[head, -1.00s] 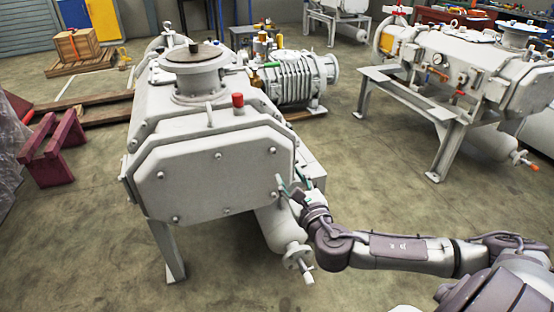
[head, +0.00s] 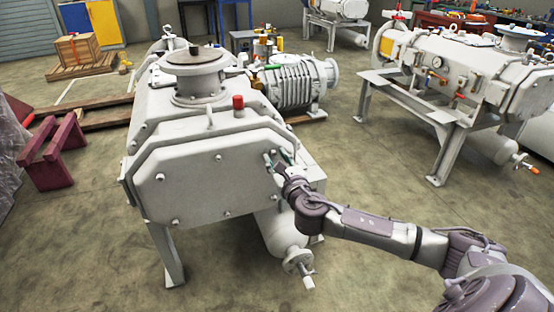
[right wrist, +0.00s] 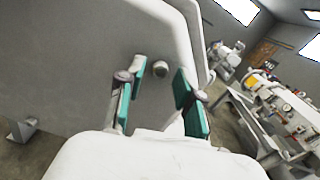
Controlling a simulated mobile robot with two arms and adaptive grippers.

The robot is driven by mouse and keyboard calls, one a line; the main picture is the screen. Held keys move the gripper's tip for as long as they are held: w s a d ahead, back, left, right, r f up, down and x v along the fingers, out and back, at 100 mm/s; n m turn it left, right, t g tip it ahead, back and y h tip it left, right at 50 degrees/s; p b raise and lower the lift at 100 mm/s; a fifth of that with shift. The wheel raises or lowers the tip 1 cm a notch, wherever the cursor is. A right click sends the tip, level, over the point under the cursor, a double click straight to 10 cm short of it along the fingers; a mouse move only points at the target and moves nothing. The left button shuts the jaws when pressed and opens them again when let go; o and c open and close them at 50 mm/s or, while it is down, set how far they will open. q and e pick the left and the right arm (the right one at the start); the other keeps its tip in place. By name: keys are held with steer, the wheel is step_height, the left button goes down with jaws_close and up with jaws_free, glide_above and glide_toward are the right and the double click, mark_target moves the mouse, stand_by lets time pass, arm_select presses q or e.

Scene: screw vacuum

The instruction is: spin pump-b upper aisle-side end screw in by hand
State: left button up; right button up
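The near pump (head: 160,158) is a large pale grey machine with a flat end cover facing me, and several round-headed screws sit around the cover's edge. My right gripper (head: 277,160) is at the cover's upper right corner and hides the upper right screw in the head view. In the right wrist view, that metal screw (right wrist: 160,68) stands out from the cover. My right gripper (right wrist: 161,82) is open there, its green-padded fingers on either side of the screw's line. The fingers look apart from it; contact is not visible. My left gripper is not in view.
A cylinder with a valve handle (head: 299,262) hangs below the cover's right side. A second pump on a stand (head: 455,75) is at the right across open floor. Maroon supports (head: 55,150) and a crate (head: 79,47) are at the left.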

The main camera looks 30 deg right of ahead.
jaws_close()
